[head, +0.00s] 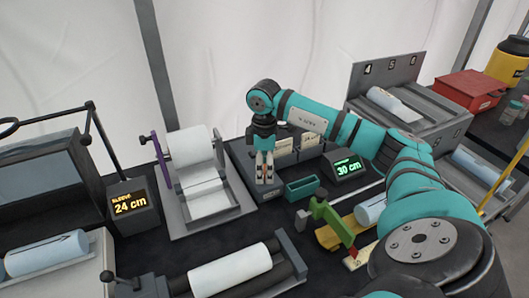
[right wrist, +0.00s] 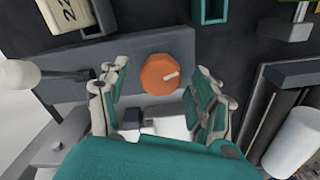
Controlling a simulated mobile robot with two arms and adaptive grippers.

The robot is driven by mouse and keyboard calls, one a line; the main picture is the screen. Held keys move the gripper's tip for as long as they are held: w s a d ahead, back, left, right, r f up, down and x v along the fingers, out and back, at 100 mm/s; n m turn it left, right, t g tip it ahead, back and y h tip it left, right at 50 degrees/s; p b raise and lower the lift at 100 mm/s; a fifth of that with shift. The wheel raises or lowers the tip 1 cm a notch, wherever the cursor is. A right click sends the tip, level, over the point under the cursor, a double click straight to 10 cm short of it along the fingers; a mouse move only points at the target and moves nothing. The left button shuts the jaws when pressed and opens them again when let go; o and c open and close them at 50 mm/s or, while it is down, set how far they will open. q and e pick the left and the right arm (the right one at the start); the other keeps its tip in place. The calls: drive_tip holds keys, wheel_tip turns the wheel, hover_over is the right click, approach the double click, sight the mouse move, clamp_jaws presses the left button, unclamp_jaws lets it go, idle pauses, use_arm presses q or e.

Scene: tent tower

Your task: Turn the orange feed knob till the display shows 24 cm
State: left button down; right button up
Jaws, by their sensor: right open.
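The orange feed knob (right wrist: 160,74) is round, with a pale pointer mark toward its right side, on a grey panel in the right wrist view. My right gripper (right wrist: 162,82) is open, with one finger to each side of the knob and gaps visible between. In the head view my right gripper (head: 265,172) points down over the dark grey unit (head: 240,158) and hides the knob. A display (head: 346,167) right of it shows 30 cm in green. Another display (head: 130,202), labelled sleeve, shows 24 cm in orange. My left gripper is not in view.
A paper roll stand (head: 190,155) is left of the gripper. A small green bin (head: 301,188) and a green-handled tool (head: 330,215) are to its right. A roller cradle (head: 230,270) lies in front. A numbered rack (head: 387,75) and red box (head: 468,90) stand at back right.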

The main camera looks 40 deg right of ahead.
sight(265, 168)
wheel_tip(265, 168, up, 12)
drive_tip(key=shift+f, duration=0.15)
idle(0.7)
